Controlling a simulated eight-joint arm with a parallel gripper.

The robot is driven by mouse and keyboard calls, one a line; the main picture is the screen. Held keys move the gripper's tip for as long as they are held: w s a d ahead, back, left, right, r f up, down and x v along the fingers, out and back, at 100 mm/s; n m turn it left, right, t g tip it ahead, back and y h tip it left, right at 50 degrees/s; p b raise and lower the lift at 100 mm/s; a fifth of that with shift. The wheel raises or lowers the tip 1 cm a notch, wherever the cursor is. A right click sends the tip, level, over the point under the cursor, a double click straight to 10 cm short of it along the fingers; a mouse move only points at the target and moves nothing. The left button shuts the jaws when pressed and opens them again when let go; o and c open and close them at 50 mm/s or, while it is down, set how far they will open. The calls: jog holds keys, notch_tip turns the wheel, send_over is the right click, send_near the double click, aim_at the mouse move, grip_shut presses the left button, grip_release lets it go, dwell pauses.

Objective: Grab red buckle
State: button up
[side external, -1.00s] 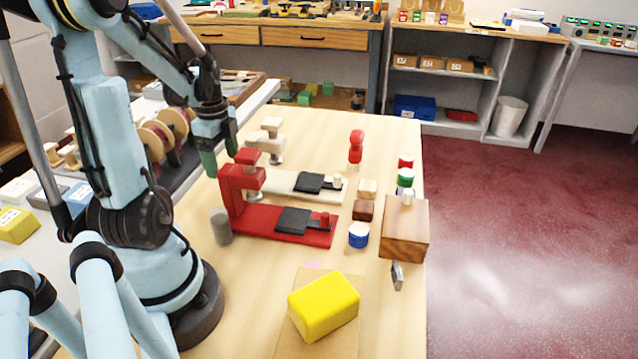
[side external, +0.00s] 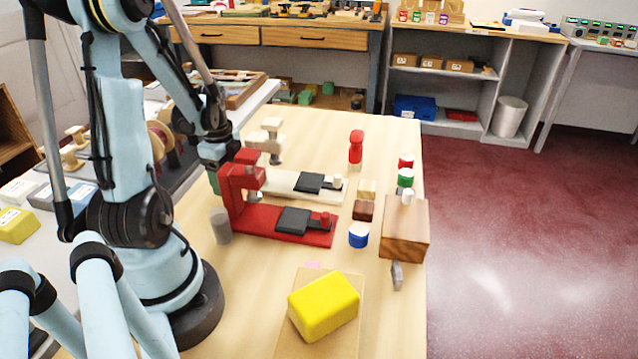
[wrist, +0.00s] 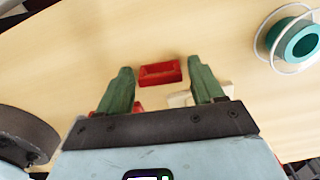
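A small red rectangular piece with a raised rim and hollow middle, which looks like the red buckle (wrist: 160,73), lies on the pale wooden table in the wrist view. My gripper (wrist: 159,66) is open, its two green fingers apart, with the red piece in the gap between their tips as seen there. I cannot tell how high the fingers are above it. In the side view my gripper (side external: 214,183) is low, left of the red press, partly hidden by it. The buckle cannot be made out in the side view.
The red press (side external: 270,222) and cream press (side external: 300,187) stand right of my gripper. A grey cylinder (side external: 220,226) stands in front. A teal spool (wrist: 300,40) shows in the wrist view.

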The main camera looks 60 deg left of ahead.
jog(key=c, duration=0.8)
jog(key=shift+r, duration=0.2)
